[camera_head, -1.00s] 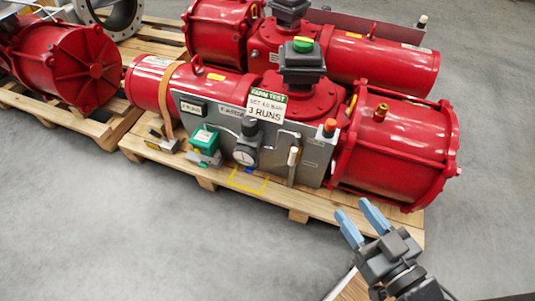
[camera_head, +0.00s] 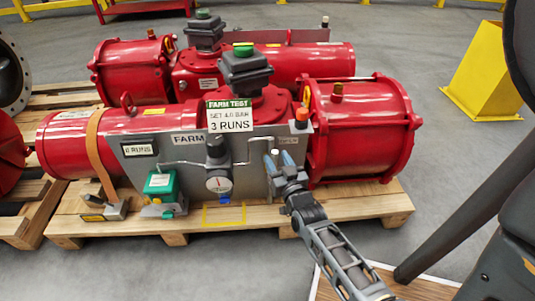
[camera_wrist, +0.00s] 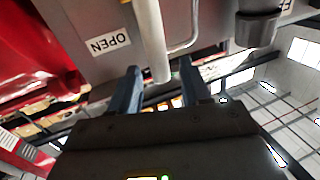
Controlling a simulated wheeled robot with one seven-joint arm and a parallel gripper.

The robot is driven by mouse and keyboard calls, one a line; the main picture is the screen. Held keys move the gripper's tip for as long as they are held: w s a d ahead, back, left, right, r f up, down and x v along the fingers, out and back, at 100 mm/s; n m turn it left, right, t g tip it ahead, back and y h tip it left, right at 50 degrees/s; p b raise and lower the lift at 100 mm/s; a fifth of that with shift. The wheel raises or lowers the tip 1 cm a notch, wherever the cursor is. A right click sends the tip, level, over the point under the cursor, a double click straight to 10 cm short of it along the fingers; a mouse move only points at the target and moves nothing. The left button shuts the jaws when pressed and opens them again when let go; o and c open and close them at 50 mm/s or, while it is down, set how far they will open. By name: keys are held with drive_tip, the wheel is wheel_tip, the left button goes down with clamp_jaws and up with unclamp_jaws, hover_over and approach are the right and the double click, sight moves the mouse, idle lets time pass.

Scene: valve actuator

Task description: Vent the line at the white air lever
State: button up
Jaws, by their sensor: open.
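The white air lever (camera_wrist: 151,42) hangs in front of the grey panel (camera_wrist: 82,20) in the wrist view. Its lower end lies between my two blue fingers in the picture; I cannot tell whether either touches it. In the head view my gripper (camera_head: 279,160) is at the right part of the panel (camera_head: 135,171), below the orange-topped fitting, and hides most of the lever. The fingers are apart, with a gap on both sides of the lever. The gauge (camera_head: 219,184) sits left of my gripper.
The red actuator (camera_head: 360,130) lies on a wooden pallet (camera_head: 350,207). A thin pipe (camera_wrist: 194,25) runs close beside the lever. A green box (camera_head: 160,186) stands left of the gauge.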

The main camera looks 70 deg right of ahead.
drive_tip(key=shift+b+x, duration=0.4)
drive_tip(key=shift+x, duration=2)
clamp_jaws()
